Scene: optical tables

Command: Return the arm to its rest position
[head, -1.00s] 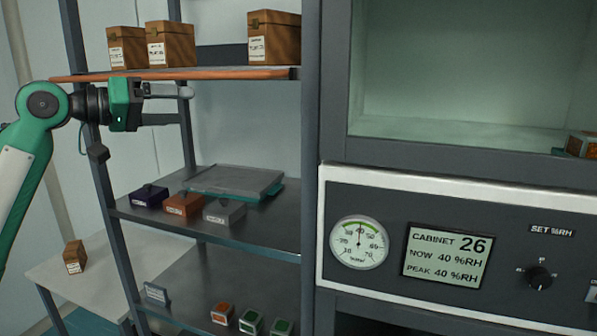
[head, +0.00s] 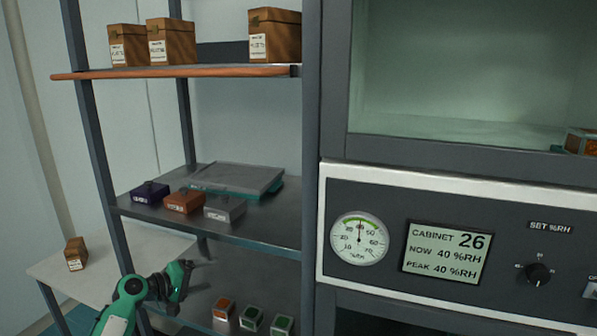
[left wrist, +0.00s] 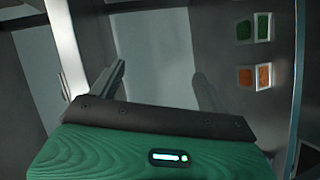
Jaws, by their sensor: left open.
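My left arm is green and black and shows at the lower left of the head view. Its left gripper (head: 193,265) is low, in front of the shelf rack near the lower shelf. In the left wrist view the two fingers of the left gripper (left wrist: 160,88) stand apart with nothing between them. My right gripper is in neither view.
The rack's middle shelf (head: 262,232) holds small boxes and a flat grey tray. The lower shelf (head: 205,299) holds several small coloured boxes, close to the gripper. Wooden boxes stand on the top shelf (head: 200,72). A white side table (head: 110,262) and a cabinet panel (head: 400,190) flank the rack.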

